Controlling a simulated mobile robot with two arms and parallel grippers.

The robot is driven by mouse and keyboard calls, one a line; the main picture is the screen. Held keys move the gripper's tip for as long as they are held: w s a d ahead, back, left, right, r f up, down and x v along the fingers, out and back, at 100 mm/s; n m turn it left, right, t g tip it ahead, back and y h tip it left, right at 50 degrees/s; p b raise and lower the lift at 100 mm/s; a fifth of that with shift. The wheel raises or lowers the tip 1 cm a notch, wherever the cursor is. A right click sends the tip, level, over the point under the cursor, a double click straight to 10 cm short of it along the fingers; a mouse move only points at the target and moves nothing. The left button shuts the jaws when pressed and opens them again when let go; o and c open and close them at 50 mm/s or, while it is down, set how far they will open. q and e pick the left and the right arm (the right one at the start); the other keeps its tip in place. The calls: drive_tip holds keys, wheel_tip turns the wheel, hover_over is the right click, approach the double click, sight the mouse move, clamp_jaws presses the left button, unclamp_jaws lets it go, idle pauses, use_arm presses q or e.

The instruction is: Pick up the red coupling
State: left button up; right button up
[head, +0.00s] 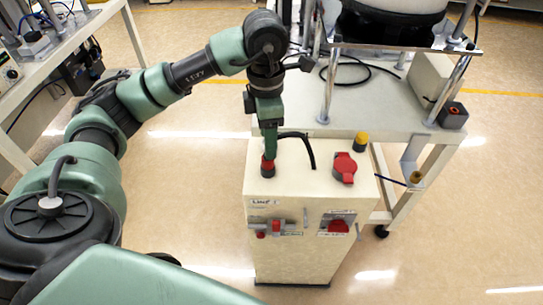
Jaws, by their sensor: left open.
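A small red coupling (267,168) with a dark lower part sits on the left of the top of a cream cabinet (290,266). My left gripper (268,154) comes down from above and points straight at it. Its green fingers end at the top of the red part and hide some of it. The gripper is open; I cannot tell whether the fingers touch the coupling. My right gripper is not in view.
A wheeled cream table (390,105) stands behind.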

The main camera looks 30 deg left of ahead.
sight(268, 163)
use_arm(q)
drive_tip(key=shift+a+f, duration=0.25)
drive_tip(key=shift+f, duration=0.1)
wheel_tip(268, 163, down, 7)
drive_tip(key=shift+w+r+p, duration=0.1)
drive_tip(key=shift+p, duration=0.35)
clamp_jaws()
